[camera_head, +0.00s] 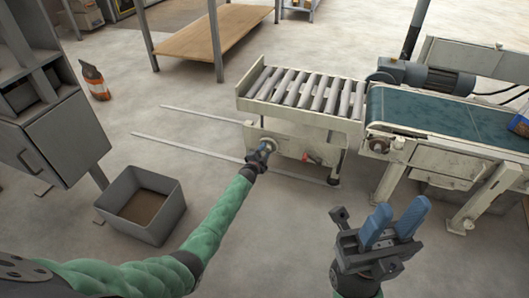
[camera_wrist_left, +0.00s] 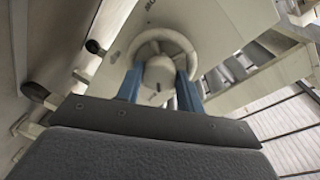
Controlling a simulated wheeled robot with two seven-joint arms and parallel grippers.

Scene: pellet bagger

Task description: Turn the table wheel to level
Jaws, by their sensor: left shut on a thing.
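The table wheel is a pale round handwheel on the front side of the roller table (camera_head: 252,104). In the left wrist view the wheel (camera_wrist_left: 166,42) shows its rim and a rounded hub close ahead. My left gripper (camera_head: 264,148) reaches it in the head view, and its blue fingers (camera_wrist_left: 160,90) stand on both sides of the hub, shut on the wheel. The roller table stands left of the belt conveyor (camera_head: 430,112); I cannot tell whether its bed is level. My right gripper (camera_head: 392,228) is in the lower right, open and empty, its blue fingers apart.
A grey bin (camera_head: 166,182) stands on the floor to the left, near a grey cabinet (camera_head: 66,140). A wooden bench (camera_head: 212,32) stands behind.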

